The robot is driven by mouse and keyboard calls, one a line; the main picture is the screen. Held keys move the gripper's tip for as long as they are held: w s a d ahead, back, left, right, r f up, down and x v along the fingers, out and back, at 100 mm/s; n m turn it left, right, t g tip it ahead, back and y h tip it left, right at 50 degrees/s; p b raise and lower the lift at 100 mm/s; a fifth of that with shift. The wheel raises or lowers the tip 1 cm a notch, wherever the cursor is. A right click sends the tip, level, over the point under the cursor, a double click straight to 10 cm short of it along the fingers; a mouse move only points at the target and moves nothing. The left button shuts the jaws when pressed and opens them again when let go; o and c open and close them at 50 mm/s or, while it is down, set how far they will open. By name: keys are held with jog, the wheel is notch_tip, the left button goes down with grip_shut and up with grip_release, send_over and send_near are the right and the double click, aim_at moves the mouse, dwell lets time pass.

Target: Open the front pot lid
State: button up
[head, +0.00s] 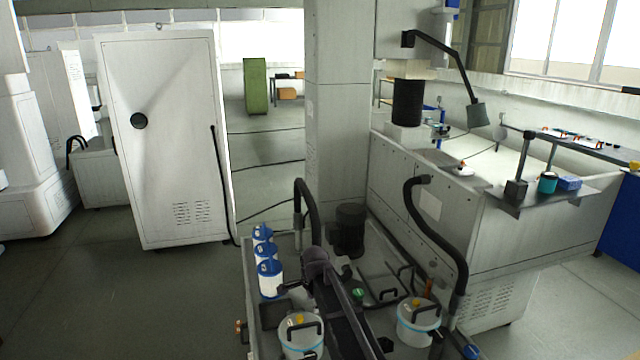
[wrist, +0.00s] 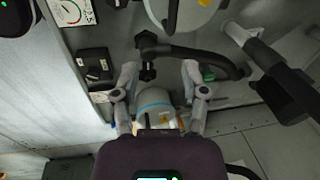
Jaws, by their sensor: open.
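Two light grey pots with pale blue bands and black-handled lids stand on the bench in the head view. In the wrist view, my gripper (wrist: 160,72) is open, with fingers spread and nothing between the tips. A blue-banded pot (wrist: 155,100) shows between and beyond the fingers, partly hidden by my wrist. I cannot tell which pot this is.
Several blue-and-white canisters (head: 270,280) stand at the bench's left edge. A white cabinet (head: 165,140) is at the left. The floor (head: 130,300) left of the bench is clear.

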jog(key=s+d+n+g, duration=0.2)
jog(key=s+d+n, duration=1.1)
jog(key=s+d, duration=0.7)
jog(key=shift+s+f+n+h, duration=0.15)
jog(key=shift+s+n+h, duration=0.2)
jog(key=shift+s, duration=0.6)
grip_shut()
